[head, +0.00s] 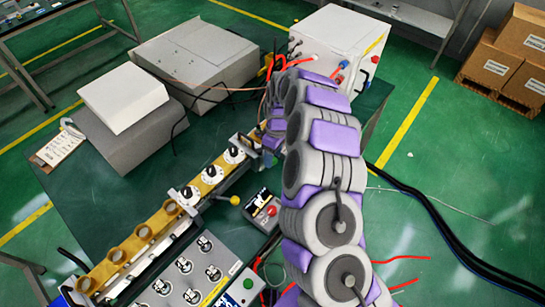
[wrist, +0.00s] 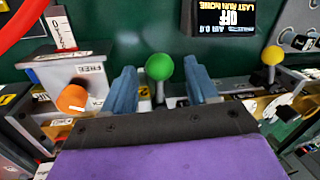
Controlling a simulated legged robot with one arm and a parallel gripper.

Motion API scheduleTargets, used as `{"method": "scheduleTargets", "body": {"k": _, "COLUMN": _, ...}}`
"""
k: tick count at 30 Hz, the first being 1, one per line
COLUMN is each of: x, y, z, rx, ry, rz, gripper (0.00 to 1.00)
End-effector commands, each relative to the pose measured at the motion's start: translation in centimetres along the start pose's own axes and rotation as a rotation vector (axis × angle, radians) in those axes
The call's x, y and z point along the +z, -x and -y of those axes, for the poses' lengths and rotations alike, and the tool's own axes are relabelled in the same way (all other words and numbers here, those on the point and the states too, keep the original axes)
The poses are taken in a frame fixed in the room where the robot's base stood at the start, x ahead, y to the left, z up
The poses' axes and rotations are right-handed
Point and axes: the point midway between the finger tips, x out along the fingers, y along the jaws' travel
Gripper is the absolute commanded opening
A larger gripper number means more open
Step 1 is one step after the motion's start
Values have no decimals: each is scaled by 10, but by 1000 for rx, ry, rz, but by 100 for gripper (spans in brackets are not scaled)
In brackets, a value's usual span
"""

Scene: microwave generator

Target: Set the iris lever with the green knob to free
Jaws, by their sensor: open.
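In the wrist view the green knob (wrist: 159,66) stands upright on a thin metal stem. My gripper (wrist: 160,78) is open, with one blue finger to the left of the knob and one to the right. Gaps show on both sides, and I cannot tell any contact. The lever's base is hidden behind the dark edge of my gripper. A plate marked FREE (wrist: 91,68) is to the left, above an orange knob (wrist: 72,99). In the head view my arm hides the green knob.
A yellow knob (wrist: 272,55) stands to the right. In the head view a brass-coloured waveguide line (head: 165,215) and grey boxes (head: 195,60) crowd the green table.

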Motion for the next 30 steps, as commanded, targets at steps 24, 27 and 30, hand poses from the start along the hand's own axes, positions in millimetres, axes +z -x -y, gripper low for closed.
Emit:
{"method": "scheduleTargets", "body": {"k": 24, "x": 0, "y": -8, "z": 0, "rx": 0, "ry": 0, "rz": 1, "gripper": 20}}
{"method": "scheduleTargets", "body": {"k": 27, "x": 0, "y": -8, "z": 0, "rx": 0, "ry": 0, "rz": 1, "gripper": 10}}
{"method": "scheduleTargets", "body": {"k": 30, "x": 0, "y": -8, "z": 0, "rx": 0, "ry": 0, "rz": 1, "gripper": 1}}
